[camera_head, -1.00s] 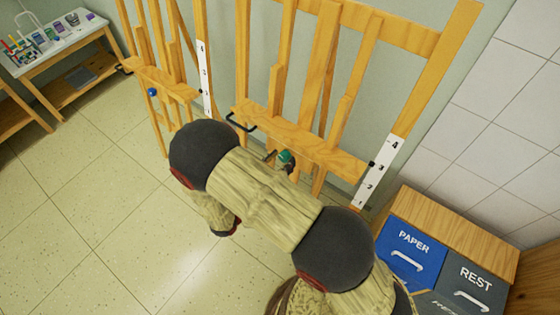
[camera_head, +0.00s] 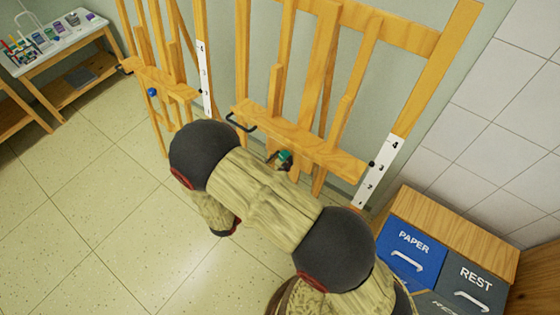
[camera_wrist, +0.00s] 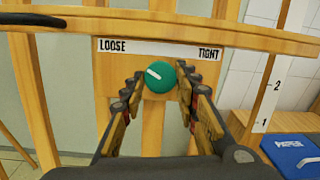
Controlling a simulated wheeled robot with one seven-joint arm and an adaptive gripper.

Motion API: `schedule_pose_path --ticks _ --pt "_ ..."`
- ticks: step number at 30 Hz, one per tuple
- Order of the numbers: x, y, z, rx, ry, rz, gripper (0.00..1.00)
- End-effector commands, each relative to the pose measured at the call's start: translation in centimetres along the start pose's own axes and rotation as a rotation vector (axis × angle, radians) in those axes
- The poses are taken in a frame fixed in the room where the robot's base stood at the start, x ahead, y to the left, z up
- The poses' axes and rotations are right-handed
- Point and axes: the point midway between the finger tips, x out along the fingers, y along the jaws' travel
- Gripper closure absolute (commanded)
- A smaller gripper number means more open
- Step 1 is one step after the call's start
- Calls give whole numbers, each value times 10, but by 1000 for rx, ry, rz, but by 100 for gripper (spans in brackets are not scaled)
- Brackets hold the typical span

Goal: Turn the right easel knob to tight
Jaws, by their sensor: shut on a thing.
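The right easel (camera_head: 325,150) stands against the wall in the head view, with a green knob (camera_head: 285,158) below its ledge. In the wrist view the green knob (camera_wrist: 160,76) sits on a wooden plate under a white strip reading LOOSE at left and TIGHT at right. Its white pointer line slants up to the left, toward LOOSE. My gripper (camera_wrist: 159,80) is shut on the knob, one finger at each side. In the head view my arm hides most of the gripper.
The left easel (camera_head: 160,80) has a blue knob (camera_head: 152,92). A black hook (camera_head: 240,124) sticks out from the right easel's ledge. Bins marked PAPER (camera_head: 410,255) and REST (camera_head: 474,288) stand at lower right. The floor at left is clear.

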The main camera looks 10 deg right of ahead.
Motion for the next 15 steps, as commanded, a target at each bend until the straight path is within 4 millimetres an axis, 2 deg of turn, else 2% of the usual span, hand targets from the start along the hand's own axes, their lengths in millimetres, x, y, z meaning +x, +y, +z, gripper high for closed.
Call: schedule_pose_path --ticks 8,15 --pt "0 2 0 154 11 -26 95" --pt "0 2 1 369 24 -62 95"
